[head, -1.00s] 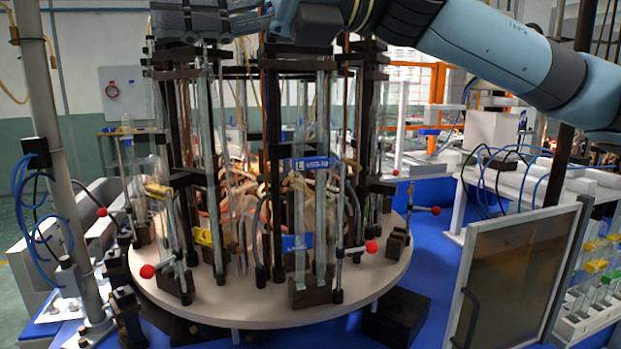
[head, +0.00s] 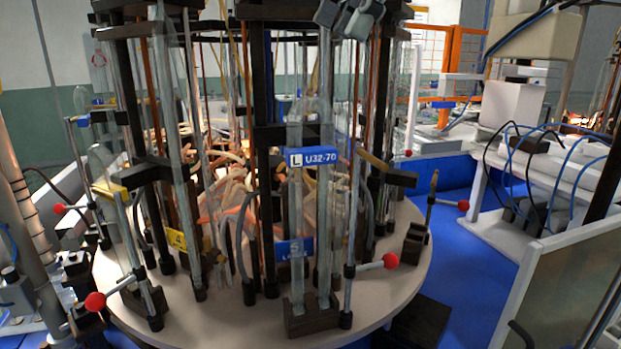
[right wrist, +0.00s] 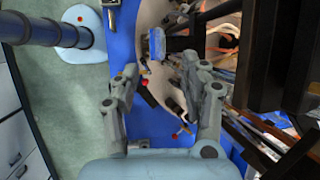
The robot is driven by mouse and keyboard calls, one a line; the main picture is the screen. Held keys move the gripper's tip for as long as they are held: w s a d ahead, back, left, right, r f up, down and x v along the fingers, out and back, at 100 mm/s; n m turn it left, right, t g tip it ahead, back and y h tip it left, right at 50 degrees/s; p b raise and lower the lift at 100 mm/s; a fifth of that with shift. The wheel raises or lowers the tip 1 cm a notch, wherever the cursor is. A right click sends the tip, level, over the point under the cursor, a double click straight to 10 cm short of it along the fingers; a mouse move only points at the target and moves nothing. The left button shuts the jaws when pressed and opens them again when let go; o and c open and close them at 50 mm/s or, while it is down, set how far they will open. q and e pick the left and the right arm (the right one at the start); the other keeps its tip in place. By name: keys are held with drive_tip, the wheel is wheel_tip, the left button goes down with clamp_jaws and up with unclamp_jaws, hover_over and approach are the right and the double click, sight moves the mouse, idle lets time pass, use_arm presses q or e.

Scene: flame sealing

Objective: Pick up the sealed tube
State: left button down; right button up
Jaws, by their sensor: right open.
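Clear glass tubes stand upright on the round turntable. One tube with a rounded top (head: 310,112) is at the front station, behind the blue U32-70 label (head: 311,157). Its foot is near the dark block (head: 311,318). I cannot tell from its look whether it is the sealed one. Another domed tube (head: 104,162) stands at the left station. My right gripper (head: 352,14) shows at the top edge, above the front station, partly cut off. In the right wrist view its grey fingers (right wrist: 160,85) are spread apart with nothing between them. My left gripper is not in view.
The pale turntable (head: 388,300) carries dark posts, rods and clamps around the tubes. Red-knobbed levers (head: 390,261) stick out at its rim. A framed panel (head: 575,290) stands at right. A white bench (head: 540,190) with cables is behind it.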

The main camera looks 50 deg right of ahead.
sight(310, 106)
drive_tip(key=p+x, duration=0.1)
drive_tip(key=x, duration=0.4)
drive_tip(key=shift+d+p, duration=0.1)
drive_tip(key=shift+p, duration=0.3)
drive_tip(key=shift+w+f, duration=0.15)
drive_tip(key=shift+f, duration=0.2)
drive_tip(key=p+x, duration=0.2)
drive_tip(key=x, duration=0.1)
drive_tip(key=shift+f, duration=0.25)
drive_tip(key=shift+w+a+f, duration=0.2)
drive_tip(key=shift+a+f, duration=0.2)
drive_tip(key=shift+f, duration=0.15)
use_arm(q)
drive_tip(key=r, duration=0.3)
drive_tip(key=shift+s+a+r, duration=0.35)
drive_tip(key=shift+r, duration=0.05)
use_arm(e)
drive_tip(key=shift+c, duration=0.2)
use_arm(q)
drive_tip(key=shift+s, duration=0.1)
use_arm(e)
clamp_jaws()
